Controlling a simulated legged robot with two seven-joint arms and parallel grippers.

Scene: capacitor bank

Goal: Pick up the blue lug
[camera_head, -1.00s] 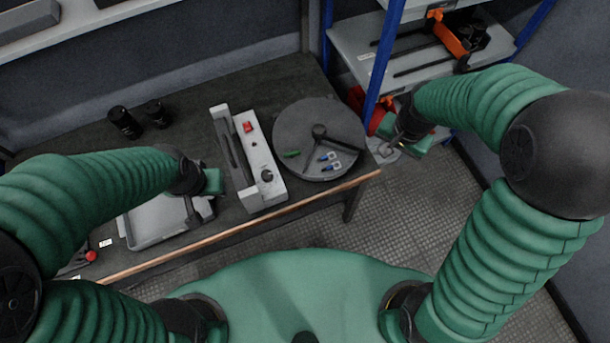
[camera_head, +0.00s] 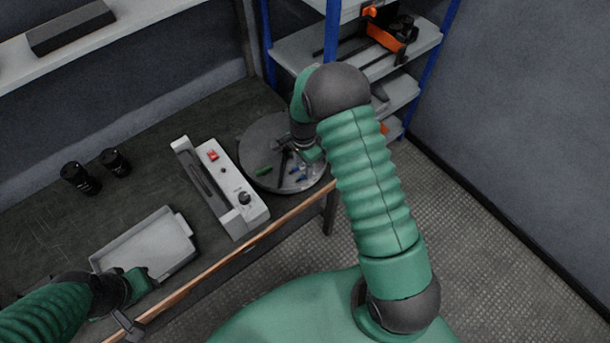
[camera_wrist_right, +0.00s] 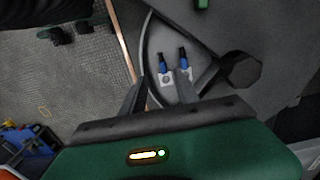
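Two small blue lugs with metal tongues lie side by side on the round grey tray (camera_head: 258,138). In the head view they are the left blue lug (camera_head: 293,170) and the right blue lug (camera_head: 301,178). In the right wrist view they show as one blue lug (camera_wrist_right: 162,68) and another blue lug (camera_wrist_right: 184,61). My right gripper (camera_head: 302,155) is over the tray. Its fingers (camera_wrist_right: 160,84) are open, with the lugs just beyond the tips; contact cannot be told. My left gripper (camera_head: 128,322) is low at the left, by the table edge, its opening unclear.
A blue-posted shelf (camera_head: 425,40) rises behind.

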